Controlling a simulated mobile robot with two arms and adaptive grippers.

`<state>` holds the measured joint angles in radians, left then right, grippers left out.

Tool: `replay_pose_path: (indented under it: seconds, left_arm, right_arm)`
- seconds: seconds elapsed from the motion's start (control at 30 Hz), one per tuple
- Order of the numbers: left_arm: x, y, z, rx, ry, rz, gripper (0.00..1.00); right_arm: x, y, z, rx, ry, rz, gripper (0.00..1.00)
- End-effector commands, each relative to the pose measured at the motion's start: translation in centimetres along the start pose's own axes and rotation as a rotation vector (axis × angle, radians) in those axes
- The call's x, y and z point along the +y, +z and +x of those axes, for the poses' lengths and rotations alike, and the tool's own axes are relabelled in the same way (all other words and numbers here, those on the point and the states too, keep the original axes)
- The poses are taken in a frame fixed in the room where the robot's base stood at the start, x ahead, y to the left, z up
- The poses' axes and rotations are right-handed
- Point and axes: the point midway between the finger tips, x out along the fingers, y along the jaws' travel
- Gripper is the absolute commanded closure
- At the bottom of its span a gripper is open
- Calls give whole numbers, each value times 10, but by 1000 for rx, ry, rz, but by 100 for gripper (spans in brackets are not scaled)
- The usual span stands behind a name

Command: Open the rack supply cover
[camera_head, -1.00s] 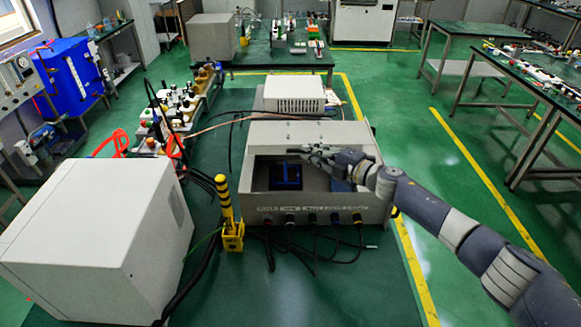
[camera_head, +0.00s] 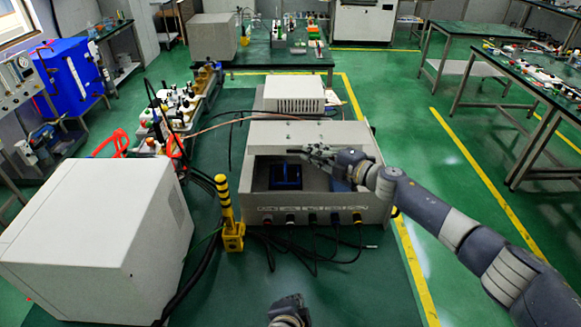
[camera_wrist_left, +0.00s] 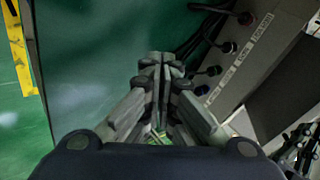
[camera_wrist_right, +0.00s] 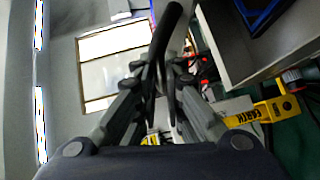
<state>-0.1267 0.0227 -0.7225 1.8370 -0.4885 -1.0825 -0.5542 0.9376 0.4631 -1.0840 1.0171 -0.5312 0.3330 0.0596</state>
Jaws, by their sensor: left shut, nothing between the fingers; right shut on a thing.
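The rack supply (camera_head: 330,205) is a grey box on the green table, with a dark opening in its front. A blue-framed part (camera_head: 286,176) sits inside. The sloping grey panel (camera_head: 305,134) lies above the opening; I cannot tell whether it is the cover. My right gripper (camera_head: 305,151) is at the upper part of the opening. In the right wrist view its fingers (camera_wrist_right: 160,75) are shut on a thin dark curved piece (camera_wrist_right: 172,22). My left gripper (camera_head: 290,301) is low in the head view. In the left wrist view its fingers (camera_wrist_left: 155,62) are shut and empty, in front of the rack's labelled socket row (camera_wrist_left: 236,62).
Black cables (camera_head: 315,240) hang from the rack's front sockets. A yellow-black post (camera_head: 226,205) stands left of the rack, beside a large grey box (camera_head: 105,235). A white unit (camera_head: 294,94) stands behind.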

Motion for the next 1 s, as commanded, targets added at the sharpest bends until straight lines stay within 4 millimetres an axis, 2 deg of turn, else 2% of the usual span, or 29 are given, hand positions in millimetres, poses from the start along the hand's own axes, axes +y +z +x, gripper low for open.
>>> replay_pose_path:
  seconds: [0.03,0.3,0.7,0.83,1.0]
  left_arm:
    - [-15,-3,4,-3,-37,101,100]
    - [-86,-18,17,-71,-216,660,100]
    - [-190,-48,16,-332,-433,1451,100]
    - [-215,-56,12,-427,-469,1638,100]
    - [-232,-62,9,-507,-490,1778,100]
  right_arm:
    - [0,0,0,-1,1,0,100]
    - [0,0,0,-1,1,0,100]
    - [1,0,0,-1,1,0,100]
    - [1,0,0,-1,1,0,100]
    - [1,0,0,-1,1,0,100]
